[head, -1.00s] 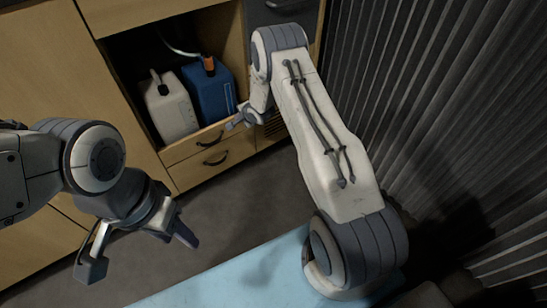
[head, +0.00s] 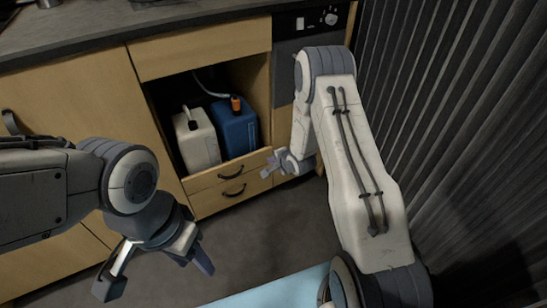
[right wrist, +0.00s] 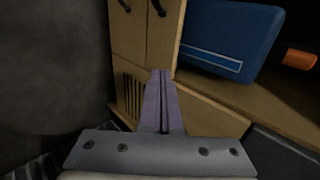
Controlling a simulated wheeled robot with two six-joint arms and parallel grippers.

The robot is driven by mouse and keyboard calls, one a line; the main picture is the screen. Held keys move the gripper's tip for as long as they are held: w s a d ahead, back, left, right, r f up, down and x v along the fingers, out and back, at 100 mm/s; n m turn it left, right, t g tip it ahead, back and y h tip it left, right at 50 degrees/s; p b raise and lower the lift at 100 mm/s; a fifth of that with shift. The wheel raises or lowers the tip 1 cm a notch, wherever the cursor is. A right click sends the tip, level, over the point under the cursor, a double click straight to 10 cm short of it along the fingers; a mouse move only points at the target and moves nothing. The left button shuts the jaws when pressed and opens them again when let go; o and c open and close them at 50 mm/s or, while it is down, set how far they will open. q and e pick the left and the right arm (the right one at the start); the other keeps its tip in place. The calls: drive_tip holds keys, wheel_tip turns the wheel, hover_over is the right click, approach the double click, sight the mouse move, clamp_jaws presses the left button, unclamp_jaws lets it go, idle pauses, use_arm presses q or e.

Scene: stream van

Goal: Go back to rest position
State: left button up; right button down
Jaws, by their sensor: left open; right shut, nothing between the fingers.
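My left gripper (head: 160,277) is at the lower left of the head view, its fingers spread wide with nothing between them. It hangs over the dark floor in front of the cabinet. My right gripper (head: 268,171) is at the centre of the head view, close to the cabinet's drawer fronts and partly hidden by its own arm. In the right wrist view its two fingers (right wrist: 161,100) lie together with nothing between them.
An open cabinet compartment holds a white canister (head: 197,140) and a blue canister (head: 236,127) with an orange cap. Two drawers (head: 230,186) lie below it. A pleated grey curtain (head: 450,120) stands at right. A light blue surface (head: 270,295) is at the bottom. Dark floor (head: 265,235) between is clear.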

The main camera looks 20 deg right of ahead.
drive_tip(key=s+a+r+n+g, duration=0.4)
drive_tip(key=s+a+r+n, duration=0.75)
drive_tip(key=a+r, duration=0.4)
drive_tip(key=s+a+r+n+g, duration=0.1)
drive_tip(key=s+r+n+g, duration=0.35)
drive_tip(key=s, duration=0.85)
drive_tip(key=s+a+r+n+g, duration=0.1)
drive_tip(key=s+r+n, duration=0.5)
drive_tip(key=s, duration=0.8)
wheel_tip(320, 180, up, 32)
drive_tip(key=n+p, duration=0.1)
drive_tip(key=p, duration=3.2)
drive_tip(key=shift+d+h, duration=0.15)
drive_tip(key=shift+h, duration=0.15)
drive_tip(key=shift+w, duration=0.1)
